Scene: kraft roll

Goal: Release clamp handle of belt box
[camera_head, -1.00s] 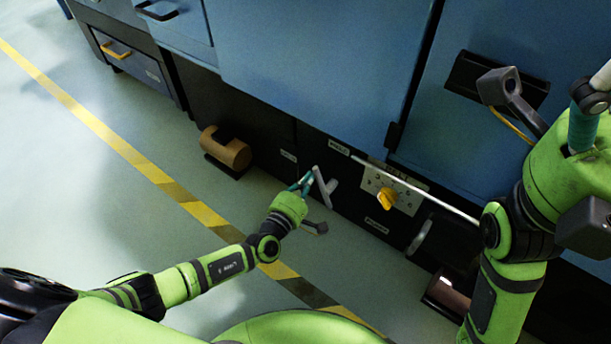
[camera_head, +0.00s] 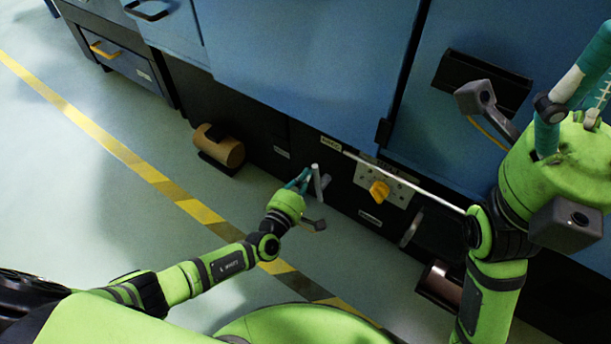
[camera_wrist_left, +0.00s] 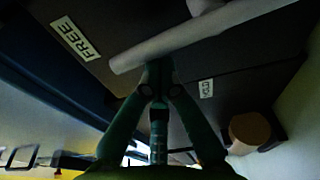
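The clamp handle (camera_head: 319,184) is a slim grey bar low on the dark lower panel of the machine. In the left wrist view it crosses the upper middle as a pale bar (camera_wrist_left: 190,40). My left gripper (camera_head: 304,180) is at the handle, its teal fingers coming from the left. In the left wrist view the fingertips (camera_wrist_left: 158,68) meet just below the bar and seem to press against its side, with nothing seen between them; exact contact is unclear. My right gripper (camera_head: 580,85) is raised at the right edge, partly cut off, away from the handle.
A FREE label (camera_wrist_left: 75,38) and a second, blurred label (camera_wrist_left: 206,88) flank the handle. A yellow knob (camera_head: 380,191) on a pale plate is to its right. A brown roll (camera_head: 222,148) juts out at left. Floor with a striped line (camera_head: 130,158) lies open at left.

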